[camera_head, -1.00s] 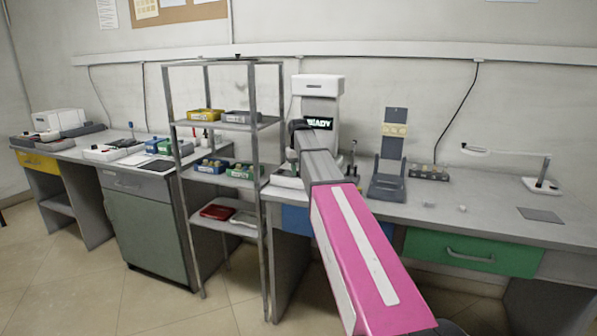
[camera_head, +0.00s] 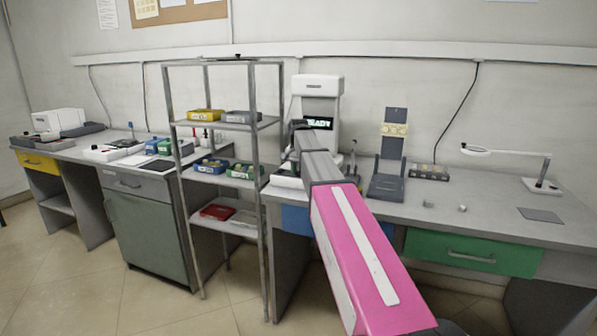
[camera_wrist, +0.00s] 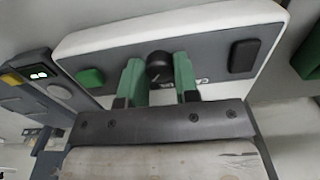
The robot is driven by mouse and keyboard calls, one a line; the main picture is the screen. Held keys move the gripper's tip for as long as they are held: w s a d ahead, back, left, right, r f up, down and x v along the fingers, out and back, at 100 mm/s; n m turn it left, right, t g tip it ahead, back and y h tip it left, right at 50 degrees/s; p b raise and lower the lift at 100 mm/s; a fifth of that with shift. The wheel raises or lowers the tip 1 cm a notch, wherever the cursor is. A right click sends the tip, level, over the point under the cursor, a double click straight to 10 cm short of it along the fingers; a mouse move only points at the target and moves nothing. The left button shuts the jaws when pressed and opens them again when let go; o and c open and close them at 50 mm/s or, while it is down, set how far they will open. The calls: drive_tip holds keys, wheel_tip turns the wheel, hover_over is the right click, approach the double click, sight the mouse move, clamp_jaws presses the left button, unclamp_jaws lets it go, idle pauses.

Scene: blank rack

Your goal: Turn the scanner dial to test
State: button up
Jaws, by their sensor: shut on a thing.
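In the head view the gripper itself is hidden behind my arm.
A metal shelf rack (camera_head: 258,150) with small bins stands left of the scanner. A dark grey stand (camera_head: 388,180) and a lamp (camera_head: 541,184) are on the bench to the right. Small loose pieces (camera_head: 462,208) lie near the bench front.

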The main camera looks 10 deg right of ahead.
idle(0.4)
drive_tip(key=o, duration=0.9)
drive_tip(key=shift+o, duration=0.2)
wheel_tip(320, 180, up, 11)
drive_tip(key=shift+s+f, duration=0.1)
drive_tip(key=shift+f, duration=0.05)
